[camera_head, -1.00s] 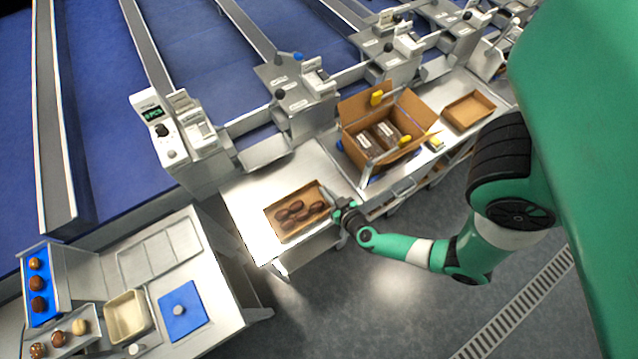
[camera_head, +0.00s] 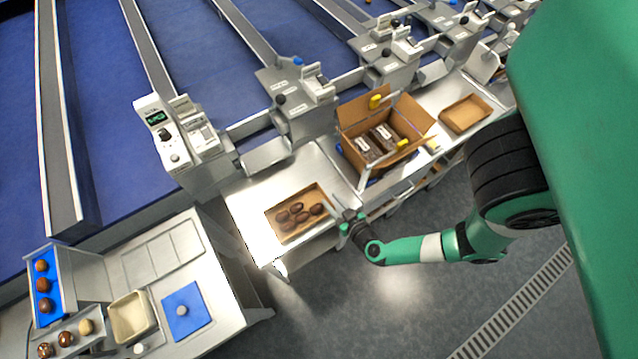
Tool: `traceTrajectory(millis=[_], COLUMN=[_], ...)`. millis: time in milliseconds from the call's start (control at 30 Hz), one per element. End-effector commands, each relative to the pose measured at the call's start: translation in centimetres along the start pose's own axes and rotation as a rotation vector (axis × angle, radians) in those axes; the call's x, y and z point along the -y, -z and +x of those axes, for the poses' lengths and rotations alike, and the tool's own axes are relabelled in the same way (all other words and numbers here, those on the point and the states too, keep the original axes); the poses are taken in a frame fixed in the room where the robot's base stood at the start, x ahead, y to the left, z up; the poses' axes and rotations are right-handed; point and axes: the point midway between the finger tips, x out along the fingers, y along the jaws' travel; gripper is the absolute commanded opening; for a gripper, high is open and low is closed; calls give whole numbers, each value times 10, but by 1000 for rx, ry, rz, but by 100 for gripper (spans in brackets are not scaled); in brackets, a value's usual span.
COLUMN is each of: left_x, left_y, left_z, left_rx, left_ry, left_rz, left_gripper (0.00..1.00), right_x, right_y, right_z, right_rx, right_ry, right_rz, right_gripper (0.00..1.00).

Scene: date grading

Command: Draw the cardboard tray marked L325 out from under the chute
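A shallow cardboard tray (camera_head: 273,223) holding several dark brown dates (camera_head: 297,208) lies on the steel bench, in front of a metal chute (camera_head: 268,157). No L325 mark is readable on it. My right gripper (camera_head: 343,214) is at the tray's right end, close to its wall. Its fingers are small and dark here, so I cannot tell whether they are open or shut on the wall. My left gripper is out of view. A second cardboard tray (camera_head: 484,103), seemingly empty, lies farther right along the bench.
An open cardboard box (camera_head: 418,112) with dark packs stands on the bench between the two trays. At lower left, a side table holds a cream tub (camera_head: 151,322), a blue plate (camera_head: 183,312) and sample dates. Open floor lies in front of the bench.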

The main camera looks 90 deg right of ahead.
Motion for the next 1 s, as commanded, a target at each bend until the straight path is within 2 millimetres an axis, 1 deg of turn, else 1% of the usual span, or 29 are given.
traceTrajectory(millis=[67, 400, 600, 1000], left_x=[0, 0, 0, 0], left_y=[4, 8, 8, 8], left_z=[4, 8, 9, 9], left_rx=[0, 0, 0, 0], left_ry=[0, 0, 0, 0], left_rz=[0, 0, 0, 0], left_gripper=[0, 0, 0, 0], right_x=[0, 1, -1, -2], right_y=[2, 0, 0, 0], right_z=[-9, -28, -32, -32], right_rx=[1, 2, 0, 0], right_ry=[7, 5, -1, -2], right_rz=[-8, 0, -4, -3], right_gripper=[38, 38, 38, 38])
